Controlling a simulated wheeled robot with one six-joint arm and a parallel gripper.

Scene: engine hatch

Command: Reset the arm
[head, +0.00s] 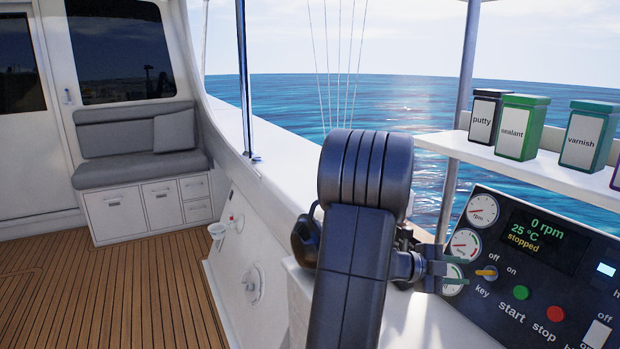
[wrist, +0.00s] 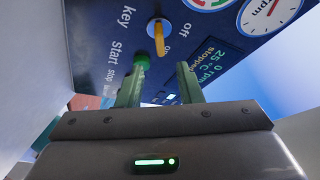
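My gripper (head: 466,271) is in front of the engine panel (head: 530,215) in the head view, its green fingers pointing at the key switch (head: 487,273). In the wrist view my gripper (wrist: 160,78) is open, with an empty gap between the fingertips. The key's orange handle (wrist: 160,38) shows just past that gap, apart from the fingers as far as I can see. The arm stands bent in the middle of the head view and hides part of the panel's left edge.
The panel has a green start button (head: 520,292), a red stop button (head: 555,314) and a display (head: 540,238) reading 0 rpm, 25 °C, stopped. A shelf (head: 455,146) above holds putty (head: 485,116), sealant (head: 522,127) and varnish (head: 589,135) containers. The wooden deck at left is clear.

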